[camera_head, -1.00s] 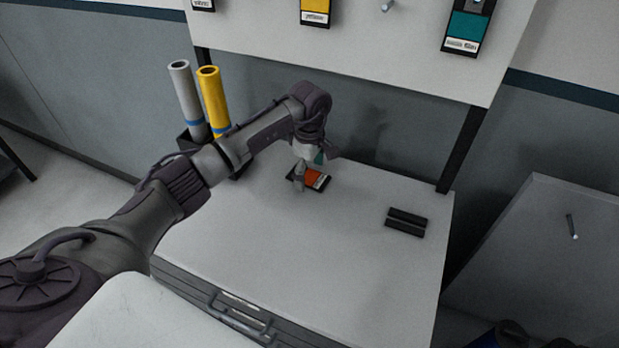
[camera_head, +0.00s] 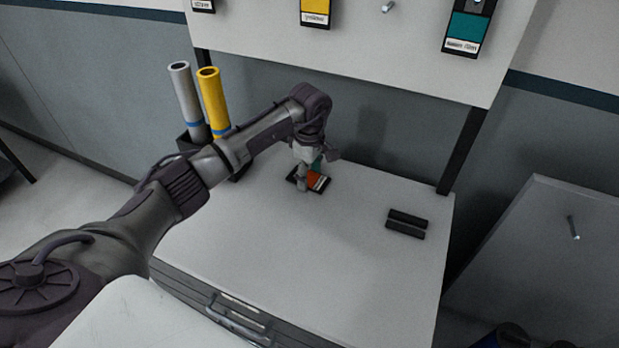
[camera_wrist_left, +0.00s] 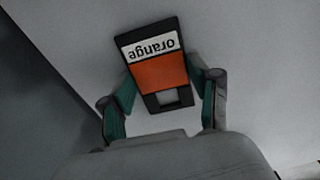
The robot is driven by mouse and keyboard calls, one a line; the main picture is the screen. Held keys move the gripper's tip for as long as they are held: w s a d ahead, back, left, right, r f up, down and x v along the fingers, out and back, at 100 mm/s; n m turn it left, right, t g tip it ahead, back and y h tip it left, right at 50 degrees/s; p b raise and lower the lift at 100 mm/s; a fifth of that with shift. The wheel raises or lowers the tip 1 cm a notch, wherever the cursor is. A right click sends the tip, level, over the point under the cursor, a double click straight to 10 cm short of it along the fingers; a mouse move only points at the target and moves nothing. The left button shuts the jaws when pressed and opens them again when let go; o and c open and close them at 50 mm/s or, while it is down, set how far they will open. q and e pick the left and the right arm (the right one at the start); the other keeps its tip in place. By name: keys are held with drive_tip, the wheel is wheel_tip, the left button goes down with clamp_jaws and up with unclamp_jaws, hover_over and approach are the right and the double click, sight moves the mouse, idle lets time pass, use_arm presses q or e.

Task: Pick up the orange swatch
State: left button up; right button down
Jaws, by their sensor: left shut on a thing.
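The orange swatch (camera_head: 317,182) is a black card with an orange panel and a white label. It lies on the light grey table (camera_head: 330,235), partly hidden by my left gripper (camera_head: 309,180). In the left wrist view the orange swatch (camera_wrist_left: 156,76) sits between the two green-padded fingers of my left gripper (camera_wrist_left: 160,98), its label reading "orange" upside down. The fingers are at its two long sides, shut on it. I cannot see it clear of the table. My right gripper is not in view.
A black two-bar holder (camera_head: 406,223) lies on the table to the right. A grey roll (camera_head: 188,100) and a yellow roll (camera_head: 213,98) stand in a dark box at the back left. Yellow (camera_head: 315,10) and teal (camera_head: 467,27) swatches hang on the board above.

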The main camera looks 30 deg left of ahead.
sight(309, 178)
use_arm(q)
drive_tip(key=shift+r, duration=0.1)
drive_tip(key=shift+r+p, duration=0.2)
drive_tip(key=shift+p, duration=0.2)
drive_tip(key=shift+r+b, duration=0.25)
drive_tip(key=shift+b, duration=0.05)
wheel_tip(309, 178, up, 3)
drive_tip(key=shift+b, duration=0.65)
drive_tip(key=w+d+r+b, duration=0.1)
drive_tip(key=d+r+b, duration=0.2)
drive_tip(key=d+r, duration=0.4)
drive_tip(key=d, duration=0.4)
drive_tip(key=shift+w+d+r, duration=0.2)
drive_tip(key=shift+w+d, duration=0.1)
